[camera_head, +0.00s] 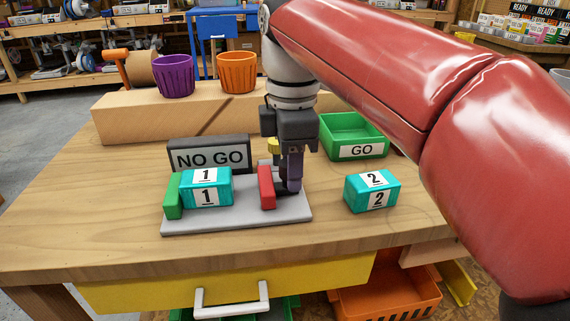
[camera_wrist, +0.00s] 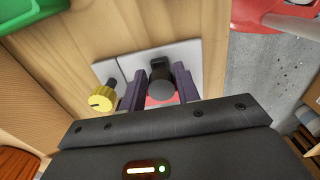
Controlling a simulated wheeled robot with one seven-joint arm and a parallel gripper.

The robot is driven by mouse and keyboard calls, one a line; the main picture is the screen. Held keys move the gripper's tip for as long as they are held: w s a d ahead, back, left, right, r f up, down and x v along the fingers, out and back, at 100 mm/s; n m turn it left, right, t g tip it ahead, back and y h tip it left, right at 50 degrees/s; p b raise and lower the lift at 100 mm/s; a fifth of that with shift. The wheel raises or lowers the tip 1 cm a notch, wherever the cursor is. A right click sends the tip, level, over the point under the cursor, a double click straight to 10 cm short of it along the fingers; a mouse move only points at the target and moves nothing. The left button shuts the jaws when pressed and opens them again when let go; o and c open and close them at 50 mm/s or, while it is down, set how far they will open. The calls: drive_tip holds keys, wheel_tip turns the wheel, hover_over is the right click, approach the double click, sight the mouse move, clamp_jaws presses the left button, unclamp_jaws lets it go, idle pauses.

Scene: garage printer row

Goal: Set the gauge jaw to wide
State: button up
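The gauge has a grey base plate (camera_head: 235,219) on the bench, with a green jaw (camera_head: 173,196) at its left and a red jaw (camera_head: 266,187) at its right. A teal block marked 1 (camera_head: 206,188) stands beside the green jaw, with bare plate between it and the red jaw. My gripper (camera_head: 290,180) points down just right of the red jaw. In the wrist view, its purple fingers (camera_wrist: 160,82) stand either side of a dark round-ended handle (camera_wrist: 161,90), with slim gaps showing. A yellow knob (camera_wrist: 102,98) is left of the fingers.
A teal block marked 2 (camera_head: 372,191) stands right of the gauge. Behind are a dark NO GO tray (camera_head: 209,143) and a green GO tray (camera_head: 355,126). Purple (camera_head: 174,77) and orange (camera_head: 237,73) cups stand on a wooden ledge (camera_head: 140,117). The bench front is clear.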

drive_tip(key=o, duration=0.3)
wheel_tip(320, 180, up, 8)
drive_tip(key=shift+f+p, duration=0.1)
drive_tip(key=shift+p, duration=0.95)
